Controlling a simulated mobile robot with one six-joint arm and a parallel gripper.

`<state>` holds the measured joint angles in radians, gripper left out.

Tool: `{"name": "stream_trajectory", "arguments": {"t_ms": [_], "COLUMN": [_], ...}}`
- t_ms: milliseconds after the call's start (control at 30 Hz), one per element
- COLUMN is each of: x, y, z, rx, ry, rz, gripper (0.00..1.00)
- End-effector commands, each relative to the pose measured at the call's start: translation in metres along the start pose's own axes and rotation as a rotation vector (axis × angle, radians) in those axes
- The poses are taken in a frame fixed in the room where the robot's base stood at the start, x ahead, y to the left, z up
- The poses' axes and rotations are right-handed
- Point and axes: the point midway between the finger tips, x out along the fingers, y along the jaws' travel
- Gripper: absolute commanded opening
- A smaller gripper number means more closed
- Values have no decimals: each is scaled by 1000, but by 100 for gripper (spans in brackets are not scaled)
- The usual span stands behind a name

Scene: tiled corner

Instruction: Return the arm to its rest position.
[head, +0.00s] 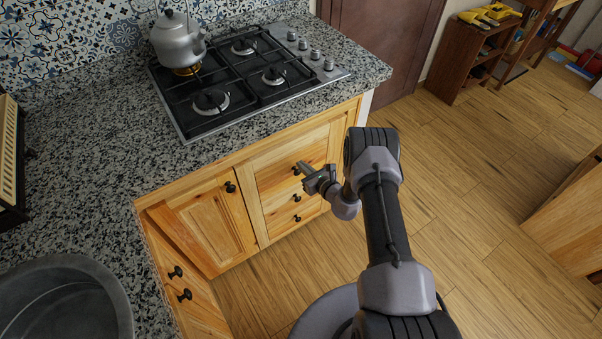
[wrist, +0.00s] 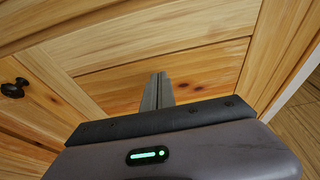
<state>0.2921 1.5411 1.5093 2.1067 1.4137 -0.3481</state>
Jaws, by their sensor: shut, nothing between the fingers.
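My gripper (head: 303,167) is shut and empty. In the head view it is in front of the wooden drawers under the stove, at the height of the top drawer, pointing left toward the drawer fronts. In the wrist view the closed fingers (wrist: 158,90) point at a bare wooden front, with a black knob (wrist: 14,90) to their left. Whether the fingertips touch the wood I cannot tell. My arm reaches up from the bottom right and bends down to the gripper.
A granite counter (head: 90,150) runs above the cabinets. Wooden floor (head: 480,170) lies free to the right, with a wooden cabinet (head: 570,220) at the edge.

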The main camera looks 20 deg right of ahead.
Motion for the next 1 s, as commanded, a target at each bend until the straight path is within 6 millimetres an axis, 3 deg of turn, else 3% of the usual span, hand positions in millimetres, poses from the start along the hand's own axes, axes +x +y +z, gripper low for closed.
{"name": "stream_trajectory", "arguments": {"t_ms": [100, 300, 567, 633, 667, 733, 833, 933, 1000], "x": [-38, -87, -103, -101, -98, -92, -97, -131, -171], "y": [-3, -2, -1, 1, 4, 18, 62, 121, 164], "z": [3, 0, -3, 8, 21, 69, 164, 250, 297], "rx": [6, 4, 2, -12, -28, -92, -253, -470, -664], "ry": [6, 7, 6, -2, -12, -44, -92, -112, -107], "rz": [-2, -1, 2, 24, 47, 145, 362, 594, 751], "gripper": [0, 0, 0, 0, 0, 0, 0, 0, 0]}}
